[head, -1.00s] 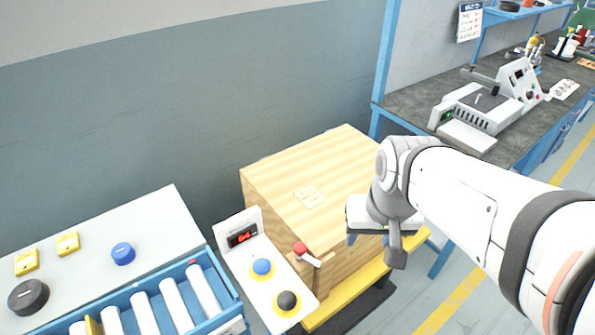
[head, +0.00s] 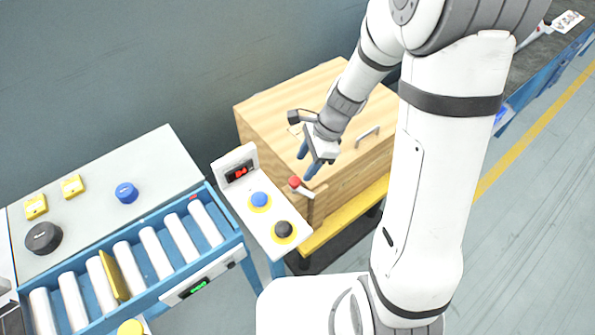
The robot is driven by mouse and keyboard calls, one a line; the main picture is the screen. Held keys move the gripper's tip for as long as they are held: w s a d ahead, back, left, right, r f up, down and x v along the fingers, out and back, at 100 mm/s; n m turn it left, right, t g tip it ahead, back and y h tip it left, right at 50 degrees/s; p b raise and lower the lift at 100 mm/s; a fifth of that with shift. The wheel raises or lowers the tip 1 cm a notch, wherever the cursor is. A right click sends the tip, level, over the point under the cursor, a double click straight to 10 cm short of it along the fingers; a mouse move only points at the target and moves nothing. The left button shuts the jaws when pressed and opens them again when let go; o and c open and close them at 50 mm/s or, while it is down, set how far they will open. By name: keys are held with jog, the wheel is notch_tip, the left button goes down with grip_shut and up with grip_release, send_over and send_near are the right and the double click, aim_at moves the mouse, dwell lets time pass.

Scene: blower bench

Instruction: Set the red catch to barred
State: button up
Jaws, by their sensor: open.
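The red catch (head: 294,182) is a red knob on a short light lever, at the near left corner of the wooden box (head: 262,115), right beside the control panel. Which setting the lever is in, I cannot tell. My gripper (head: 309,166) is open, with blue fingertips pointing down, just above and to the right of the red knob. It looks apart from the knob and holds nothing.
The control panel (head: 238,197) has a red display, a blue button (head: 259,199) and a black button (head: 283,229). A blue roller conveyor (head: 230,240) stands at left. A metal handle (head: 367,136) sticks out of the box. A yellow platform (head: 345,220) lies under the box.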

aim_at(296, 180)
jog(key=x, duration=0.5)
jog(key=shift+s+f, duration=0.1)
jog(key=shift+f, duration=0.25)
jog(key=shift+c, duration=0.4)
jog(key=c, duration=0.9)
